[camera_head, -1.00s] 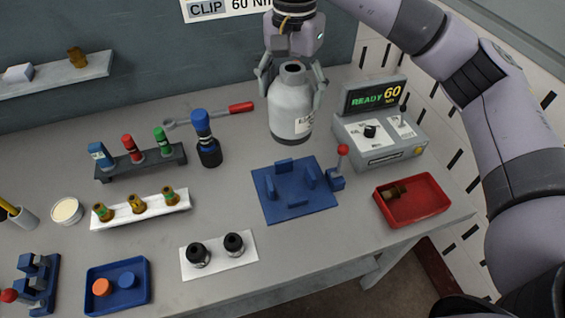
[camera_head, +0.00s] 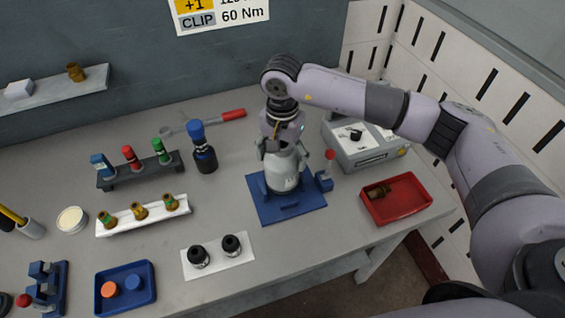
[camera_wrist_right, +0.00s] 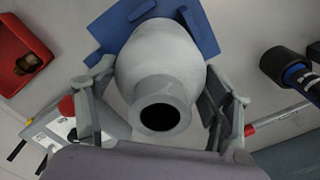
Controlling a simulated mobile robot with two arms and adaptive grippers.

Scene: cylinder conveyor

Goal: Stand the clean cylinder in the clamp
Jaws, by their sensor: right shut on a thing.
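The clean cylinder (camera_head: 284,174) is a light grey bottle-shaped body with a narrow open neck. It stands upright over the blue clamp (camera_head: 300,207), between its raised jaws, which it partly hides. I cannot tell whether its base touches the clamp plate. My right gripper (camera_head: 283,150) is shut on the cylinder around its upper part. In the right wrist view, the fingers (camera_wrist_right: 158,112) flank the cylinder (camera_wrist_right: 158,60), and the clamp plate (camera_wrist_right: 205,30) shows behind it. The clamp's red-knobbed lever (camera_head: 329,157) is upright at its right side. My left gripper is not in view.
A red tray (camera_head: 420,205) with a brass fitting lies right of the clamp. The grey control box (camera_head: 375,155) stands behind, close to my right arm. A blue-capped bottle (camera_head: 203,150), racks, a white plate (camera_head: 218,268) with black parts and a blue tray (camera_head: 145,294) lie left.

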